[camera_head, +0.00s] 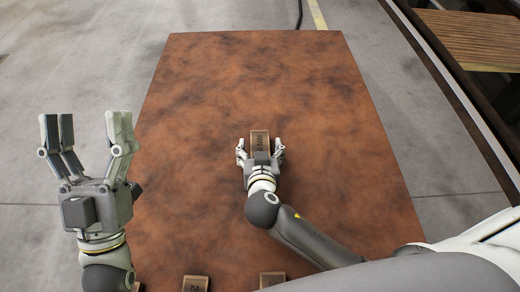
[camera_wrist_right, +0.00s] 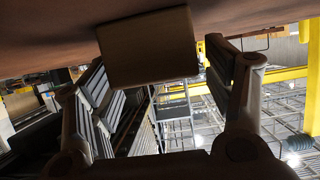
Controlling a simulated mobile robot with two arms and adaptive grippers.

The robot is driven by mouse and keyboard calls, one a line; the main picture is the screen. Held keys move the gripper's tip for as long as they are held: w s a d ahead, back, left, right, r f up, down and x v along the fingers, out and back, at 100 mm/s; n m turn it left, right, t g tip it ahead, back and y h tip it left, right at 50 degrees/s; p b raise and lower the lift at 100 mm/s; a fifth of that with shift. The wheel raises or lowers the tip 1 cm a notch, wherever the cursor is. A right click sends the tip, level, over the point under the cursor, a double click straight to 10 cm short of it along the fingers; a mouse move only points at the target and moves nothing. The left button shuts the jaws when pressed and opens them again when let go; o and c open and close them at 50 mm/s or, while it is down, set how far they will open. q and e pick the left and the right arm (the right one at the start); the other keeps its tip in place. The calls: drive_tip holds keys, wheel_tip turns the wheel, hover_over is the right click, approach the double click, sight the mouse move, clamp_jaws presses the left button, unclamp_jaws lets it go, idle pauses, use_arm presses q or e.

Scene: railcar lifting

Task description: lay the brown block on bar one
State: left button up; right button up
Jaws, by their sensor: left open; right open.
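A brown block (camera_head: 260,137) with dark lettering lies near the middle of the brown tabletop. My right gripper (camera_head: 260,148) is open, its fingers on either side of the block's near part. In the right wrist view, the block (camera_wrist_right: 148,45) shows between the spread fingers (camera_wrist_right: 155,80), against the tabletop, with gaps to the fingers. My left gripper (camera_head: 85,122) is open and empty, over the table's left edge. Two brown pieces show at the bottom edge: one marked like a 2 (camera_head: 196,284) and another (camera_head: 272,279), both cut off. Bar one cannot be made out clearly.
The tabletop (camera_head: 250,75) is bare beyond and to both sides of the block. My right forearm covers its near right part. Grey floor (camera_head: 110,45) surrounds the table. A dark rail-like structure (camera_head: 455,75) runs along the upper right.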

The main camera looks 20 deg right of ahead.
drive_tip(key=c, duration=1.3)
drive_tip(key=shift+w+r, duration=0.1)
drive_tip(key=shift+r, duration=0.1)
